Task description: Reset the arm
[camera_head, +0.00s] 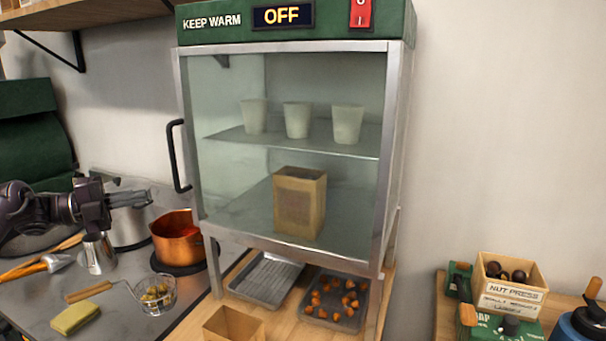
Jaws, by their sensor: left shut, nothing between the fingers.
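My left gripper (130,199) comes in from the left, its fingers shut and empty. It is above the dark counter, left of the warming cabinet (184,110) and apart from its door handle (179,156). The cabinet's glass door is shut and its sign reads OFF. A brown paper bag (299,205) stands upright on the cabinet's lower level. My right gripper is not in view.
A copper pot (178,241), metal jug (98,254), wire strainer (156,294) and yellow sponge (75,318) crowd the counter. Under the cabinet are an empty tray (264,279) and a tray with chestnuts (335,299).

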